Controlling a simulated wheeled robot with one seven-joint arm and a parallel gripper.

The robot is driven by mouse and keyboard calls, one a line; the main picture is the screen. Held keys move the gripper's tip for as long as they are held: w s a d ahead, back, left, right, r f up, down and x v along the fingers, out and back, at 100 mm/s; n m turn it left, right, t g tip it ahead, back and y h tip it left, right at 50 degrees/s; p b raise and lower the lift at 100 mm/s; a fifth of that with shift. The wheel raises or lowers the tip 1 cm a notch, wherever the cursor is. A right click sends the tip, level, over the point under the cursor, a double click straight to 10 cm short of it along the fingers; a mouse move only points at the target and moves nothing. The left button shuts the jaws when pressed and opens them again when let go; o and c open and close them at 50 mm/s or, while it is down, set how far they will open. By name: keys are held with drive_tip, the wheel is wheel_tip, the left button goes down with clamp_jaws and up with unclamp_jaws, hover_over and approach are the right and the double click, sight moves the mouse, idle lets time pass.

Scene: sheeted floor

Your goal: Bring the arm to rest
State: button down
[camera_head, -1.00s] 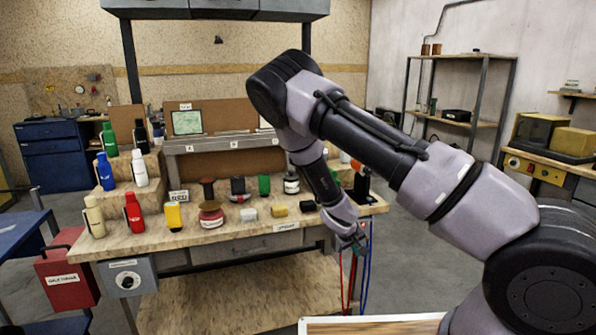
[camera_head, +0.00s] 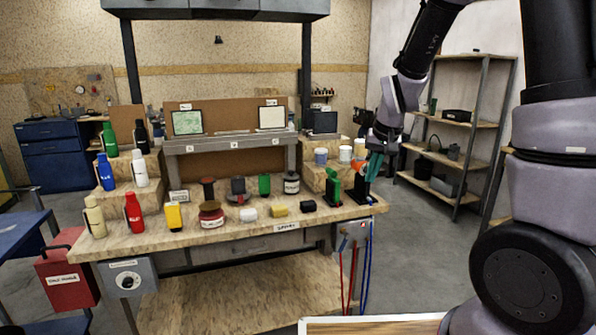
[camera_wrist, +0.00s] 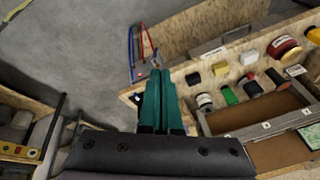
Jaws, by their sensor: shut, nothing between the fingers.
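My gripper (camera_head: 374,166) hangs below my raised arm at the right end of the workbench in the head view. Its teal fingers point down and lie together, with nothing between them. In the wrist view my gripper (camera_wrist: 159,75) shows as two teal fingers side by side, above the bench's end and the grey floor. In the head view the fingertips overlap a black stand (camera_head: 363,188) at the bench's right corner; I cannot tell whether they touch it.
The workbench (camera_head: 140,246) carries several bottles, spools, cups and small blocks. A green item (camera_head: 333,185) stands close left of my gripper. A metal shelf (camera_head: 470,120) is at the right, and red and blue cables (camera_head: 366,265) hang from the bench's right end. Grey floor (camera_head: 420,230) lies clear between.

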drive_tip(key=s+d+r+t, duration=0.1)
drive_tip(key=s+d+r, duration=0.1)
drive_tip(key=s+r, duration=0.7)
drive_tip(key=s+d+r+m+t, duration=0.1)
drive_tip(key=s+d+r+t, duration=0.1)
drive_tip(key=s+r, duration=0.8)
drive_tip(key=shift+s+d+r+m+y, duration=0.3)
drive_tip(key=shift+s+d, duration=0.1)
drive_tip(key=shift+d, duration=0.2)
